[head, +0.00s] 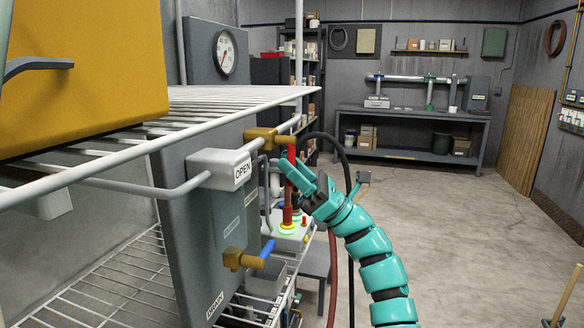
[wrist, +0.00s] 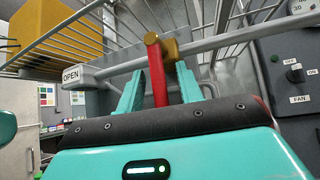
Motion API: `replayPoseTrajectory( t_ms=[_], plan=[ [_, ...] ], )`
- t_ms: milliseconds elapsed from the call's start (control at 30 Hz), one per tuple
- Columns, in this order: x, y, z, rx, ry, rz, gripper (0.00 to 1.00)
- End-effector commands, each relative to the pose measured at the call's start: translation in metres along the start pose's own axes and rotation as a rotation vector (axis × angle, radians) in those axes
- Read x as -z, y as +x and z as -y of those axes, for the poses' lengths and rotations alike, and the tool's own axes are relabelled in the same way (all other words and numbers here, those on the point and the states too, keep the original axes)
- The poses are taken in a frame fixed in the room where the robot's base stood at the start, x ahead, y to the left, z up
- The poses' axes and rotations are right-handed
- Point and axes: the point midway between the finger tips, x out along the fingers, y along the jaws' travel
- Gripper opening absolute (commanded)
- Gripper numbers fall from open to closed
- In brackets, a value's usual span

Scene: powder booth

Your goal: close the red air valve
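My gripper (head: 289,166) is at the lever, below the pipe. In the wrist view my gripper (wrist: 161,68) is open, with one teal finger on each side of the lever and gaps visible on both sides. The lever's lower end is hidden behind my gripper. A sign reading OPEN (head: 242,172) is on the grey box left of the valve.
A white wire shelf (head: 210,98) with a yellow box (head: 85,70) is above and left. A gauge (head: 226,52) is behind. A fan knob (wrist: 296,76) is at right.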

Motion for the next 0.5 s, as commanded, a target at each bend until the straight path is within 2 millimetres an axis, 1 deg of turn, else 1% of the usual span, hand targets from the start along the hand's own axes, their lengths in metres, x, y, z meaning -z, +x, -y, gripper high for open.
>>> replayPoseTrajectory(
  t_ms=[167, 267, 367, 500],
  plan=[
    [0.001, -0.003, 0.000, 0.000, 0.001, -0.001, 0.36],
    [0.001, -0.012, 0.001, 0.002, 0.000, -0.002, 0.36],
    [0.001, -0.028, 0.001, 0.003, -0.001, -0.002, 0.36],
    [0.001, -0.059, 0.000, 0.001, 0.000, -0.002, 0.36]
  ],
)
